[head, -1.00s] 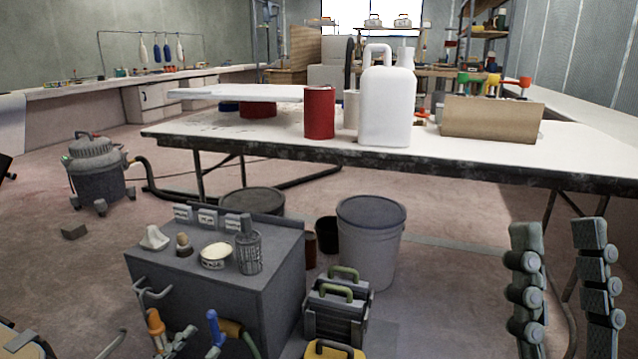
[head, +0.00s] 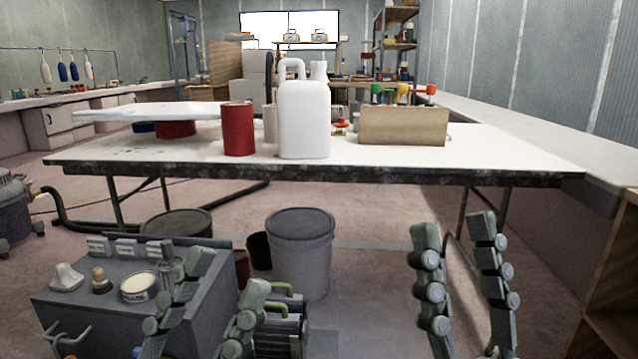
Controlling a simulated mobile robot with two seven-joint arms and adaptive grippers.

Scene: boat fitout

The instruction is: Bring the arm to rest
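My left gripper (head: 228,275) is at the bottom centre-left of the head view. Its two grey jointed fingers stand apart with nothing held between them; they overlap the grey tool cabinet and the toolboxes in the picture. My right gripper (head: 454,224) is at the lower right, in front of the white table (head: 500,152). Its fingers point up, spread apart, with nothing between them. The lower ends of both grippers are cut off by the frame.
The grey cabinet (head: 75,318) carries small items, including a round tin (head: 139,288). A lidded bucket (head: 301,255) and toolboxes (head: 288,338) stand beside it. The table holds a white jug (head: 304,120), a red can (head: 238,130) and a cardboard box (head: 402,126). A wooden shelf (head: 612,290) is at right.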

